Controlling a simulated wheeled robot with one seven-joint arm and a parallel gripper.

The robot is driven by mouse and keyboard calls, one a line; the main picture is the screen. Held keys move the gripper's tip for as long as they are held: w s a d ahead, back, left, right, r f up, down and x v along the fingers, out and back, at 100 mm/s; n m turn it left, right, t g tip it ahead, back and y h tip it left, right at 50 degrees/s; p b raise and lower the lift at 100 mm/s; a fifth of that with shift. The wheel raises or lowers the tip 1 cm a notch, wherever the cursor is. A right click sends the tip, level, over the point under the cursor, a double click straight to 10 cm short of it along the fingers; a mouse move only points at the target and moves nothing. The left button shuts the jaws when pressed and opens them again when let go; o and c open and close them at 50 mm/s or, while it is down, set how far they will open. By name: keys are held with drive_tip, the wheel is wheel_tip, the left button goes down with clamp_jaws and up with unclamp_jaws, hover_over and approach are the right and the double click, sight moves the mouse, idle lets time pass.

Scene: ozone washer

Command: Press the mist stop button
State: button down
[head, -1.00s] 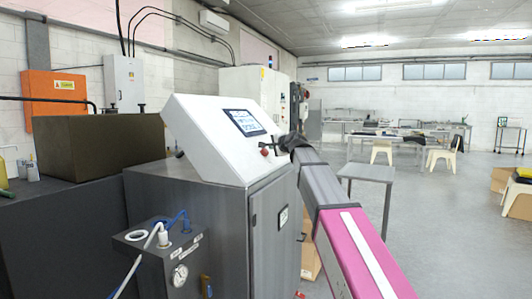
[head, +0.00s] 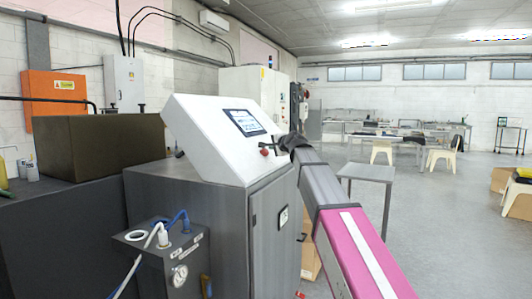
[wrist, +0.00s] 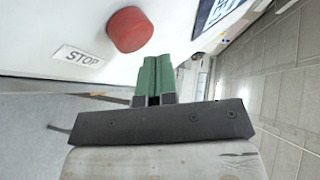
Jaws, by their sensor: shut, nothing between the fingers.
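A white control panel (head: 205,140) slopes on top of a grey cabinet and carries a lit touchscreen (head: 243,122). A red round button (head: 265,152) sits below the screen's lower right corner. In the wrist view the red button (wrist: 130,30) is large, beside a label reading STOP (wrist: 80,57). An edge of the screen (wrist: 212,12) shows at the top. No "mist stop" wording is legible. My gripper (wrist: 157,62) has green fingers, shut and empty, just beside the red button and apart from it in the picture. In the head view my wrist hides part of the panel's right edge.
A grey box with a gauge (head: 178,275) and blue and white hoses stands at the cabinet's front left. A brown block (head: 100,145) lies on the dark bench at left. A small grey table (head: 368,173) stands to the right, with open floor beyond.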

drive_tip(key=shift+a+f, duration=0.1)
idle(0.7)
drive_tip(key=shift+w+a+f, duration=0.15)
drive_tip(key=shift+a+f, duration=0.05)
drive_tip(key=shift+f, duration=0.05)
drive_tip(key=shift+w+a+f, duration=0.1)
drive_tip(key=shift+a+f, duration=0.2)
idle(1.1)
idle(0.3)
drive_tip(key=shift+s+d+r, duration=0.25)
drive_tip(key=shift+d+r, duration=0.3)
drive_tip(key=shift+r, duration=0.1)
drive_tip(key=shift+d, duration=0.1)
drive_tip(key=shift+s+d+r, duration=0.3)
drive_tip(key=shift+d+r, duration=0.5)
drive_tip(key=shift+r, duration=0.1)
drive_tip(key=shift+s+d+r, duration=0.3)
drive_tip(key=shift+d+r, duration=0.5)
drive_tip(key=shift+r, duration=0.05)
